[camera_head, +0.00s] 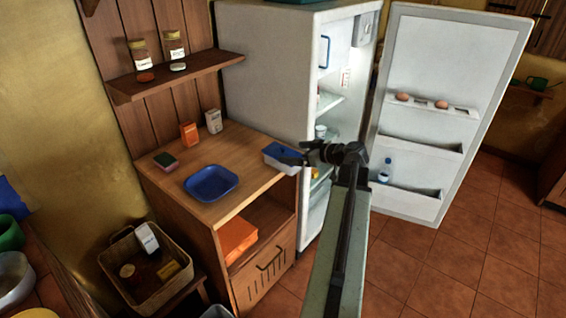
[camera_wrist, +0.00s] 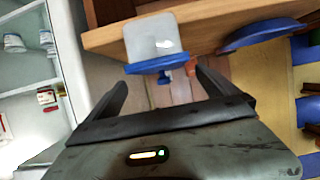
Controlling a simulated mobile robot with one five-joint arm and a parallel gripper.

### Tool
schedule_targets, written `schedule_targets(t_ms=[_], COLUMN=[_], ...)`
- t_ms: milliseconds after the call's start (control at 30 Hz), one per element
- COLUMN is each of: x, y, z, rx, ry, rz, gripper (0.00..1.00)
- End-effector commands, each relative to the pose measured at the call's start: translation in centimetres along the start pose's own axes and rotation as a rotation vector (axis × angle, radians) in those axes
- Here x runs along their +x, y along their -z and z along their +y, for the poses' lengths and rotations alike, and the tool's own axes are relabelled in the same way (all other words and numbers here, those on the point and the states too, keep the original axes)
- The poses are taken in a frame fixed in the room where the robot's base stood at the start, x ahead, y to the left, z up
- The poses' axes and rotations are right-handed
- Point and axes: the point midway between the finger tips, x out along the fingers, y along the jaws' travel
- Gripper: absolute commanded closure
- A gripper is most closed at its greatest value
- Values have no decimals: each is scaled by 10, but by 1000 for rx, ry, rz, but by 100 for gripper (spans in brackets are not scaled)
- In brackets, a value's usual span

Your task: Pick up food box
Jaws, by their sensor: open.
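A food box (camera_head: 274,163) with a pale body and blue rim stands near the right edge of the wooden counter (camera_head: 240,195), beside the fridge. In the wrist view, the food box (camera_wrist: 150,38) appears ahead of my gripper (camera_wrist: 158,78), its blue part roughly centred between the fingers. My gripper is open, with one finger on each side and nothing held. In the head view, my gripper (camera_head: 298,157) reaches in from the right and hides part of the box's right end. I cannot tell whether the fingers touch it.
A blue tray (camera_head: 211,200) lies on the counter, with a sponge (camera_head: 165,160), an orange carton (camera_head: 189,134) and a white carton (camera_head: 214,121) behind. The fridge (camera_head: 275,70) stands close, its door (camera_head: 440,60) open. A basket (camera_head: 125,290) sits at lower left.

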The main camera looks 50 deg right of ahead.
Motion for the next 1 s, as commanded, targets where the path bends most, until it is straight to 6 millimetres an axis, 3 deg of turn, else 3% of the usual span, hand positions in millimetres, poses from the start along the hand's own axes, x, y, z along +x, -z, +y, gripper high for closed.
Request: schedule_targets(t_ms=[67,267,500,733,767,1000], x=[11,19,59,63,63,62], y=[-3,-2,-3,0,0,0], z=[1,1,-1,-2,-2,-1], rx=[0,1,1,2,2,2], ry=[1,-2,-2,-4,-4,-5], rz=[0,0,-1,-1,-1,-1], gripper=[2,2,2,2,5,70])
